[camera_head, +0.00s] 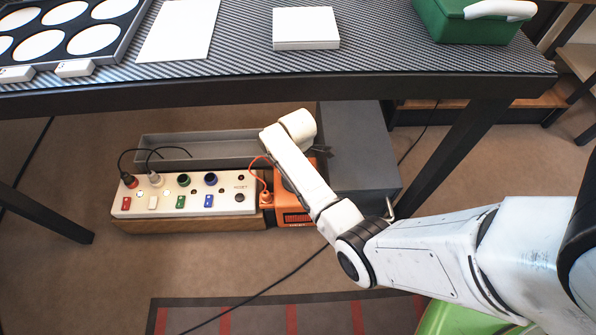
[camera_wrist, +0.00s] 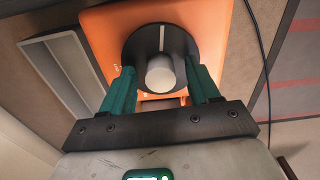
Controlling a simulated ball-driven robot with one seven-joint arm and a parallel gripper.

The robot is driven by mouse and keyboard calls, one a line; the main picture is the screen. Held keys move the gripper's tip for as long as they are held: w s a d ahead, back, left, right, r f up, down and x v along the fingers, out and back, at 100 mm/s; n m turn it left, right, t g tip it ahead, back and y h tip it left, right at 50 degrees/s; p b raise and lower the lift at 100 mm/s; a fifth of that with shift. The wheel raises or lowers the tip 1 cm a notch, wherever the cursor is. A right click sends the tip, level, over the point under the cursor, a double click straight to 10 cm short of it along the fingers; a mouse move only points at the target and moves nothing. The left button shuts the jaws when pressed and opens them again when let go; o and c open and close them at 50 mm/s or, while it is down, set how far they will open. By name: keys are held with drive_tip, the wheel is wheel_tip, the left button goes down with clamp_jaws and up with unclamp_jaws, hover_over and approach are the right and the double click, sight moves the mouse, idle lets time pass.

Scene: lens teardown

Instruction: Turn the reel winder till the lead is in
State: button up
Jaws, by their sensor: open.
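The reel winder (camera_head: 294,216) is an orange box on the floor beside the power strip, partly covered by my arm. In the wrist view its orange face (camera_wrist: 105,40) carries a black disc (camera_wrist: 185,40) with a white line and a pale round knob (camera_wrist: 160,74). My gripper (camera_wrist: 160,78) is open, its two teal fingers either side of the knob and over the disc's lower edge; I cannot tell whether they touch. An orange lead (camera_head: 253,162) loops up beside the winder in the head view, where my gripper is mostly hidden behind my arm.
A white power strip (camera_head: 225,198) with coloured switches and plugged black cords lies left of the winder. A grey tray (camera_head: 215,143) is behind it and a dark grey box (camera_head: 358,150) stands to the right. The table edge (camera_head: 250,83) overhangs above.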

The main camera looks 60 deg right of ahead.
drive_tip(key=c, duration=1)
drive_tip(key=shift+c, duration=0.2)
drive_tip(key=shift+r+m+p, duration=0.1)
drive_tip(key=shift+m+p, duration=0.2)
drive_tip(key=shift+p, duration=0.1)
drive_tip(key=m+p, duration=0.2)
drive_tip(key=shift+r+m+p, duration=0.15)
drive_tip(key=shift+m+p, duration=0.15)
drive_tip(key=shift+p, duration=0.05)
drive_tip(key=m+p, duration=0.3)
drive_tip(key=m, duration=0.3)
drive_tip(key=shift+a+p, duration=0.15)
drive_tip(key=shift+p, duration=0.15)
drive_tip(key=m, duration=0.3)
drive_tip(key=m+p, duration=0.1)
drive_tip(key=m, duration=0.1)
drive_tip(key=shift+a+f+m, duration=0.1)
drive_tip(key=shift+f+m, duration=0.1)
drive_tip(key=shift+m, duration=0.2)
drive_tip(key=m+p, duration=0.1)
drive_tip(key=m, duration=0.3)
drive_tip(key=shift+m, duration=0.3)
